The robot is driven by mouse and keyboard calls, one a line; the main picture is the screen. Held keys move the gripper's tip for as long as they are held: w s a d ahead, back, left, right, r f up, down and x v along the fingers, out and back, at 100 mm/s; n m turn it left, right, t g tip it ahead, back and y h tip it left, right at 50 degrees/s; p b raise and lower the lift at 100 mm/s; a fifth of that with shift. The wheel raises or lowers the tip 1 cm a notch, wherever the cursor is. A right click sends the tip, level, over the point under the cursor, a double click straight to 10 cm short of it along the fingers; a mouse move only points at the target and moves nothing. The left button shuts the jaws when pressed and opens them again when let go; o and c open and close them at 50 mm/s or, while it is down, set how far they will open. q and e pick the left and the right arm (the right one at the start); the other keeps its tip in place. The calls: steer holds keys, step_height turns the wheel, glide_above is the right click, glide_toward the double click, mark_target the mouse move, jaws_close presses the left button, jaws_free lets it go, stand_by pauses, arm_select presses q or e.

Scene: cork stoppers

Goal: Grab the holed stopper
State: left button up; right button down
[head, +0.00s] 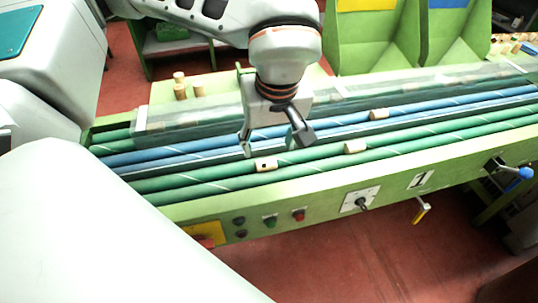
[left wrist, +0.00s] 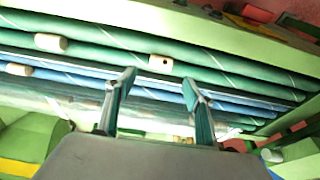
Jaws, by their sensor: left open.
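The holed stopper (head: 266,164) is a small pale cork with a dark spot on its side. It lies on the green rollers near the front of the machine. It also shows in the left wrist view (left wrist: 160,63), just beyond and between my fingertips. My left gripper (head: 275,145) is open and empty, fingers pointing down, above and slightly behind this stopper. In the left wrist view its two fingers (left wrist: 159,80) are spread apart. Two other corks lie on the rollers: one on the green rollers (head: 355,147) and one on the blue ones (head: 378,114); no hole shows on them.
Green and blue rollers (head: 205,175) run across the machine behind a green front panel (head: 330,193) with buttons and a switch. A clear guard (head: 430,84) runs along the back. Several corks (head: 180,90) stand behind it at the left. Green bins (head: 375,45) stand at the back.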

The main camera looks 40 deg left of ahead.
mark_target(266, 160)
arm_select(q)
steer(key=b+x, duration=0.1)
steer(key=x, duration=0.6)
steer(key=shift+a+f, duration=0.15)
steer(key=shift+f, duration=0.05)
steer(key=c, duration=0.8)
